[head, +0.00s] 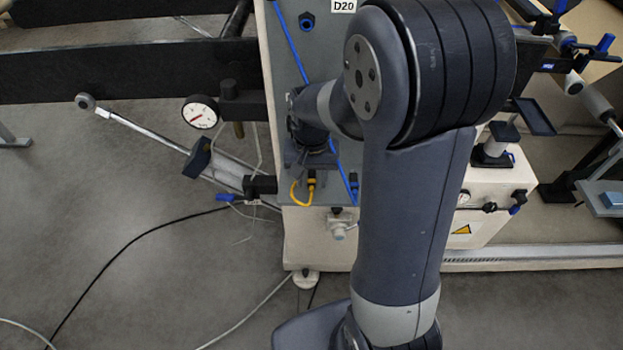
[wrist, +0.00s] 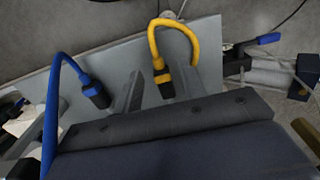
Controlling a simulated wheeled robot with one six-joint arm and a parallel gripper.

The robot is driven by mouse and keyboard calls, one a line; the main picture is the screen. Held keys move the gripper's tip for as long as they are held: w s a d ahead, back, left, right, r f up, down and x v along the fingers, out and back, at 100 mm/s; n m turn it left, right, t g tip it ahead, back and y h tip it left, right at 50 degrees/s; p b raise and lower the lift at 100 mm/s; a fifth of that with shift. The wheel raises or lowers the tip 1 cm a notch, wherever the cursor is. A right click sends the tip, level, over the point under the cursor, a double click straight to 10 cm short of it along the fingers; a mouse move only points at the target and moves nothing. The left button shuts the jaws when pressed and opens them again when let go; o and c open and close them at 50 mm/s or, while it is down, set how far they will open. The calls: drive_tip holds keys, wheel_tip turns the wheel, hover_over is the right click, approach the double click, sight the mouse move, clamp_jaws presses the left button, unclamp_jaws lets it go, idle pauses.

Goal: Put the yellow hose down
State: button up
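The yellow hose (head: 296,196) is a short loop at the lower part of the grey panel (head: 303,60) marked D20. In the wrist view, the yellow hose (wrist: 177,25) arcs up from a black connector with a yellow band (wrist: 162,78); its other end runs down near the panel face, where its attachment is unclear. My gripper (head: 311,170) is in front of the panel, just above the hose loop. In the wrist view my gripper's two grey fingers (wrist: 158,90) stand apart on either side of the connector, with a visible gap on the left. The connector's lower end is hidden.
A blue hose (wrist: 54,90) with a black connector is left of the fingers in the wrist view. A gauge (head: 201,112), a dark beam (head: 130,70) and a metal rod (head: 150,132) are left of the panel. A black cable crosses the floor.

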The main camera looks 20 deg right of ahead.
sight(311, 186)
wheel_tip(311, 186, up, 11)
drive_tip(key=p, duration=0.1)
